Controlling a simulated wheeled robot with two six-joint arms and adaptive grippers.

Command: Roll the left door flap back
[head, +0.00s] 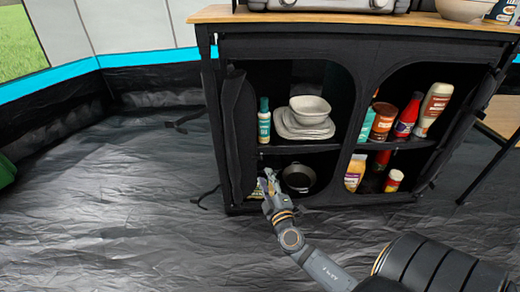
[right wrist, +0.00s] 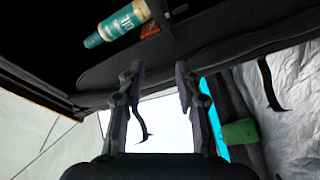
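The left door flap (head: 238,135) is a black fabric panel at the left side of the cabinet's left opening. It stands swung aside and bunched near the left post, leaving the shelves in view. My right gripper (head: 268,182) is low in front of the left opening, just right of the flap's lower part. In the right wrist view my right gripper (right wrist: 160,85) has its fingers apart, with nothing clearly held between them. Black fabric lies close beyond the fingertips; I cannot tell whether they touch it. My left gripper is not in view.
The black cabinet (head: 340,42) holds an oil bottle (head: 264,120), stacked dishes (head: 303,122), a pan (head: 298,178) and several condiments. A stove (head: 330,5) and bowl (head: 463,9) stand on top. The floor (head: 110,200) at left is clear.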

